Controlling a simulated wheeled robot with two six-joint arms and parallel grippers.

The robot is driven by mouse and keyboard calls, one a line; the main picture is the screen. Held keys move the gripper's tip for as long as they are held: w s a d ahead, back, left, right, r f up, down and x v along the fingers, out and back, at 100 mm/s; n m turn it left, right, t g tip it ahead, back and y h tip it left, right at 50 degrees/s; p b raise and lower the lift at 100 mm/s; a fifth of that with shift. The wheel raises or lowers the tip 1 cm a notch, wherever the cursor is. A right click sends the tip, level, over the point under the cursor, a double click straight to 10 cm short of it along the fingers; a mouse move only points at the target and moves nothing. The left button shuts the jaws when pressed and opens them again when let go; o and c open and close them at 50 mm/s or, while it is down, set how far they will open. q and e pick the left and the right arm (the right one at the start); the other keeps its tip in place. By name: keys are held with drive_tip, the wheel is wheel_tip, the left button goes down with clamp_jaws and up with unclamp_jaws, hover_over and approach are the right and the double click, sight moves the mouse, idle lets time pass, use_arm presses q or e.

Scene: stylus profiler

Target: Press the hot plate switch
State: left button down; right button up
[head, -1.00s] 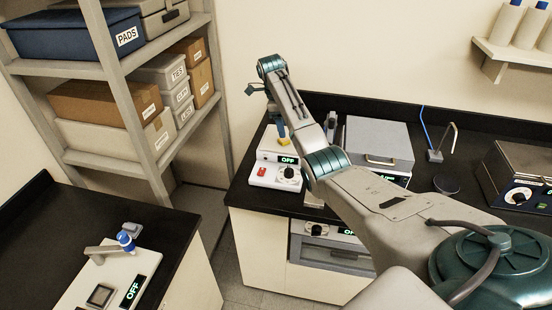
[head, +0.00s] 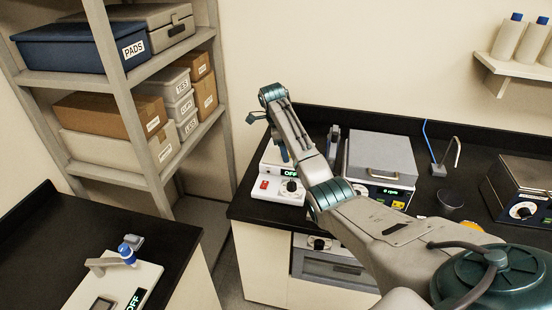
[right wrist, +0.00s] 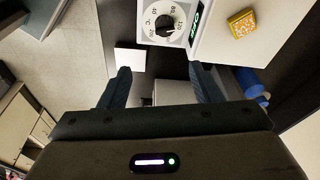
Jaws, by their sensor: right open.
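The white hot plate (head: 291,196) stands at the left end of the black bench. Its front has a red switch (head: 264,185), a round dial (head: 291,186) and a green display reading OFF. The dial, marked in °C, also shows in the right wrist view (right wrist: 163,22); the red switch is not seen there. A yellow block (right wrist: 241,23) lies on the hot plate's top. My right gripper (right wrist: 160,72) is open and empty, pointing down over the hot plate; in the head view its finger (head: 283,152) hides part of the top. My left gripper is not in view.
A grey-lidded instrument (head: 380,155) stands right of the hot plate, with a dark round piece (head: 450,199) beyond it. Another white device (head: 117,285) with a display sits on the left bench. Shelves (head: 147,165) with boxes stand behind. A floor gap separates the benches.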

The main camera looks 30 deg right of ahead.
drive_tip(key=s+a+f+n+t, duration=0.1)
drive_tip(key=s+a+f+n, duration=0.35)
drive_tip(key=s+f, duration=0.2)
drive_tip(key=s+a+f+n+t+b, duration=0.1)
drive_tip(key=s+a+f+n, duration=0.2)
drive_tip(key=s+f+n, duration=0.4)
drive_tip(key=s+a+f+n+t, duration=0.1)
drive_tip(key=s+a+f+n, duration=0.3)
drive_tip(key=f, duration=0.4)
drive_tip(key=s+a+f+n+b, duration=0.1)
drive_tip(key=s+f+n+b, duration=0.15)
drive_tip(key=s+f, duration=0.65)
drive_tip(key=s+f+n+b, duration=0.1)
drive_tip(key=s+f+b, duration=0.2)
drive_tip(key=f, duration=1.3)
drive_tip(key=s+a+f+n+b, duration=0.1)
drive_tip(key=s+f+n+b, duration=0.15)
drive_tip(key=s+f, duration=0.7)
drive_tip(key=s+a+f+n+b, duration=0.1)
drive_tip(key=s+f+n+b, duration=0.1)
drive_tip(key=s+f, duration=0.8)
drive_tip(key=s+a+f+n+y+b, duration=0.1)
drive_tip(key=s+a+f+n+b, duration=0.1)
drive_tip(key=s+f, duration=0.8)
drive_tip(key=s+b, duration=0.1)
drive_tip(key=s, duration=0.2)
drive_tip(key=shift+a+f, duration=0.2)
drive_tip(key=shift+a, duration=0.1)
drive_tip(key=shift+s, duration=0.1)
